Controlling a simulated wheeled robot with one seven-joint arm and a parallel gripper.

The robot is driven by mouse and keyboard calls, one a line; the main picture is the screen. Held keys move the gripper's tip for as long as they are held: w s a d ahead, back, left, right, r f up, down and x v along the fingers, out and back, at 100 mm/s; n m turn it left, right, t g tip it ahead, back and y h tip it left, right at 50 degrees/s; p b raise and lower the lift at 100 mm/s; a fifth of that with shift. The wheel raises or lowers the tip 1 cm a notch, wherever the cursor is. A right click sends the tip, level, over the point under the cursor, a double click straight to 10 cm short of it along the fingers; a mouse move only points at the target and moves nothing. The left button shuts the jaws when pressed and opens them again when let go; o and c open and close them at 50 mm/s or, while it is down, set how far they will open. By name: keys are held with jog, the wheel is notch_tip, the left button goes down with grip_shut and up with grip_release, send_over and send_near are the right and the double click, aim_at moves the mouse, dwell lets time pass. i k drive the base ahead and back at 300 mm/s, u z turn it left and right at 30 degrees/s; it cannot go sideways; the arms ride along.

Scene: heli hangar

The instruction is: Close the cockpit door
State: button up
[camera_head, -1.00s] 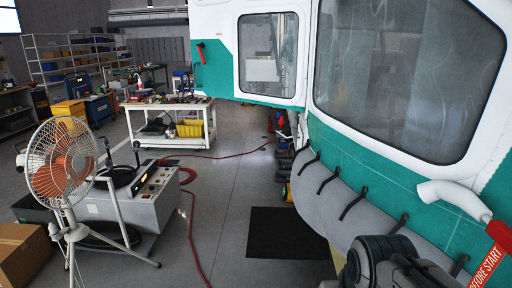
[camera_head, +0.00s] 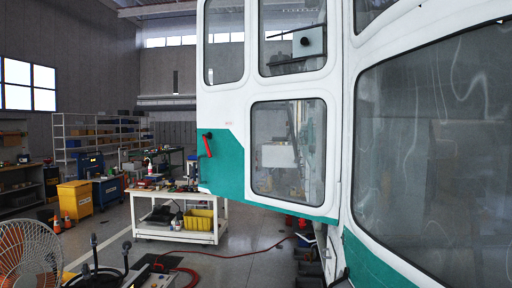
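The cockpit door (camera_head: 232,142) is white above and teal below, with several windows. It stands swung out to the left of the helicopter body (camera_head: 344,120), so it is open. A red handle (camera_head: 207,144) sits near its left edge, at the top of the teal part. My gripper is not in view now, so I cannot see whether it is open or shut. Part of the door's right edge meets the fuselage near the large side window (camera_head: 435,150).
A white cart (camera_head: 150,208) with tools and a yellow bin (camera_head: 198,220) stands behind the door. A fan (camera_head: 28,255) and a grey machine are at the lower left. A red hose (camera_head: 240,254) lies on the floor. Shelves line the back.

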aim_at(274, 119)
jog(key=u, duration=0.55)
jog(key=i, duration=0.3)
jog(key=u, duration=0.65)
jog(key=i, duration=1.25)
jog(key=z, duration=0.45)
jog(key=i, duration=1.15)
jog(key=z, duration=0.8)
